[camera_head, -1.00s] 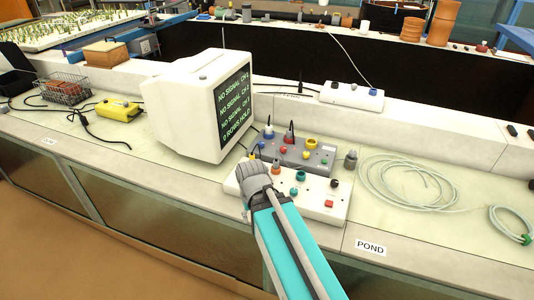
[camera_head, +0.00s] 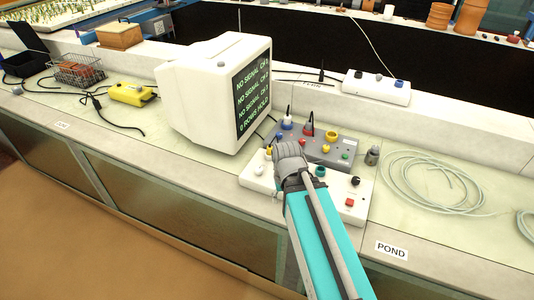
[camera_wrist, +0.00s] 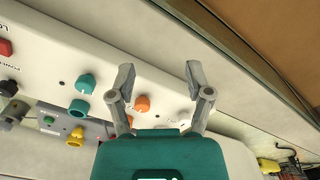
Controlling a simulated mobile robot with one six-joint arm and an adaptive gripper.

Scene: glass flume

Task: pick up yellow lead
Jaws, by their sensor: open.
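The yellow lead (camera_head: 268,152) shows in the head view as a small yellow plug with a thin dark cable, at the back left of the white control box (camera_head: 248,182). My gripper (camera_head: 289,150) is just right of it, over the box's left part; whether they touch cannot be told. I cannot make out the yellow lead in the wrist view; the gripper body hides part of the box there.
The monitor (camera_head: 205,100) stands close at left. An orange knob (camera_wrist: 142,103) and teal knobs (camera_wrist: 85,83) stick up near my fingers. Coiled tubing (camera_head: 430,180) lies to the right.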

